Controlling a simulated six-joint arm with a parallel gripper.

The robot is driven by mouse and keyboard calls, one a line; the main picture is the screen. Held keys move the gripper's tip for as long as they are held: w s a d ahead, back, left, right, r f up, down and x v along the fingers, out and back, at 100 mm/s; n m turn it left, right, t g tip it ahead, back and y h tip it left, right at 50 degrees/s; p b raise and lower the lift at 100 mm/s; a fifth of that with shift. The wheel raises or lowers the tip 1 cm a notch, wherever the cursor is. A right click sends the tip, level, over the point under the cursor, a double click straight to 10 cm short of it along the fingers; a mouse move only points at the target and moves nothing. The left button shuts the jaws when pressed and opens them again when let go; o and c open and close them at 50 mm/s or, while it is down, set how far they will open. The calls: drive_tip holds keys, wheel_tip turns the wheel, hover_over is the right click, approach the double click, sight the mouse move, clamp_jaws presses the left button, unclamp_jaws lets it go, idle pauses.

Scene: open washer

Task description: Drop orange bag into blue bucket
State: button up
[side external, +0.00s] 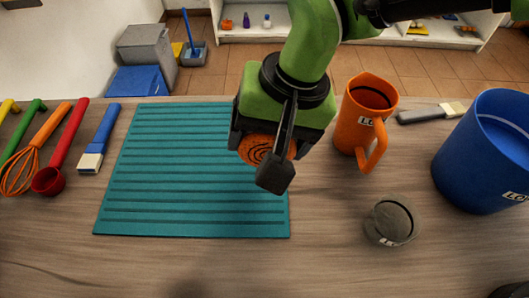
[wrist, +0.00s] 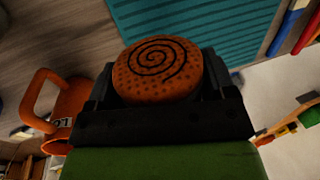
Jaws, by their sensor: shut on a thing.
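The orange bag (wrist: 158,75) has a dark spiral on its face and fills the space between my fingers in the wrist view. In the side external view the orange bag (side external: 262,150) shows partly behind a black finger. My gripper (side external: 262,155) is shut on it, over the right part of the teal mat. I cannot tell exactly how high it is above the mat. The blue bucket (side external: 480,160) stands at the right edge of the table in the side external view, well to the right of my gripper, and is partly cut off by the frame.
An orange mug (side external: 362,118), a grey cup (side external: 388,222) and a brush (side external: 430,113) stand or lie between my gripper and the bucket. The teal mat (side external: 150,180) is otherwise bare. Several utensils, including a red scoop (side external: 60,150), lie at the left.

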drive_tip(key=w+d+r+m, duration=0.1)
drive_tip(key=w+d+r, duration=0.25)
drive_tip(key=d, duration=0.65)
drive_tip(key=w+d+r, duration=0.3)
drive_tip(key=d+r, duration=0.2)
drive_tip(key=d, duration=0.5)
drive_tip(key=s+d+r+m, duration=0.1)
drive_tip(key=s+d+r, duration=0.1)
drive_tip(key=s+d, duration=0.5)
drive_tip(key=s+d+r, duration=0.1)
drive_tip(key=s+d, duration=0.3)
drive_tip(key=d, duration=0.6)
drive_tip(key=shift+t, duration=0.3)
drive_tip(key=shift+w+f, duration=0.2)
drive_tip(key=shift+f, duration=2.5)
drive_tip(key=o, duration=1)
drive_tip(key=shift+o, duration=0.2)
drive_tip(key=shift+r, duration=0.1)
